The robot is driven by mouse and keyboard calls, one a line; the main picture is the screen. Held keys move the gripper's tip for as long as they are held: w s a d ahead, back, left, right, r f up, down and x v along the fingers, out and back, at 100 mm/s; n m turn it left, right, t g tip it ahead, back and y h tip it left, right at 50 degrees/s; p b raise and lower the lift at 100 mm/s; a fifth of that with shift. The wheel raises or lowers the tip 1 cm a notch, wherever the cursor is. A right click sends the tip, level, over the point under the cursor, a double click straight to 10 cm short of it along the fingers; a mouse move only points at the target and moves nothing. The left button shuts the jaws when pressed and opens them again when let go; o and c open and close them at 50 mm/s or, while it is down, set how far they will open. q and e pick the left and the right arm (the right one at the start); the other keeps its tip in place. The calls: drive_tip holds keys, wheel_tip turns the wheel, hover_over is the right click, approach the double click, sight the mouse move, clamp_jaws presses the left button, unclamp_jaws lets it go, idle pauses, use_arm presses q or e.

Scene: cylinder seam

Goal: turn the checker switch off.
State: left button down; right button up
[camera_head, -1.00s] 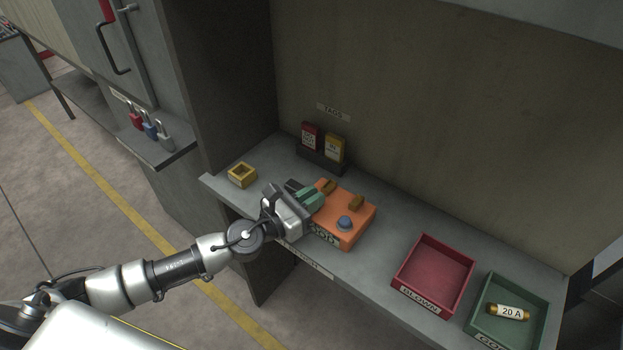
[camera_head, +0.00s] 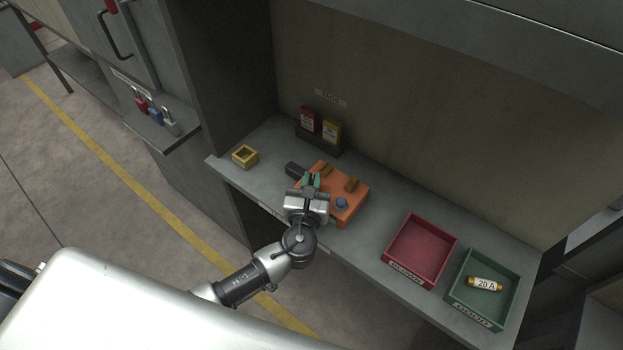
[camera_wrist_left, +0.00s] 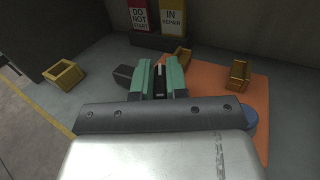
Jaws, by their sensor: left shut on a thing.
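The orange checker (camera_head: 327,208) stands on the shelf, with two brass clips and a blue round button or lamp (camera_head: 341,202) on top. It also shows in the wrist view (camera_wrist_left: 210,76). A dark grey block (camera_head: 296,170) shows at its left end, also in the wrist view (camera_wrist_left: 123,76). My left gripper (camera_head: 312,181) reaches over the checker's left part. Its green fingers (camera_wrist_left: 159,78) are shut on a small dark piece with a pale strip, apparently the switch lever. The fingers hide most of it, so its setting cannot be told. My right gripper is out of view.
A small yellow holder (camera_head: 245,156) is at left. Red and yellow tags (camera_head: 319,127) stand in a rack behind. A red tray (camera_head: 421,251) and a green tray (camera_head: 483,289) holding a 20 A fuse (camera_head: 485,284) are to the right. Padlocks (camera_head: 155,114) hang at far left.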

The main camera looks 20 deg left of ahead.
use_arm(q)
drive_tip(key=shift+y, duration=0.3)
drive_tip(key=c, duration=1.1)
unclamp_jaws()
drive_tip(key=shift+c, duration=0.2)
drive_tip(key=shift+s+d+f, duration=0.1)
drive_tip(key=shift+s, duration=0.4)
drive_tip(key=s+d+b, duration=0.1)
drive_tip(key=s+b, duration=0.1)
drive_tip(key=s, duration=0.7)
drive_tip(key=shift+s+d+b, duration=0.3)
drive_tip(key=shift+d, duration=0.05)
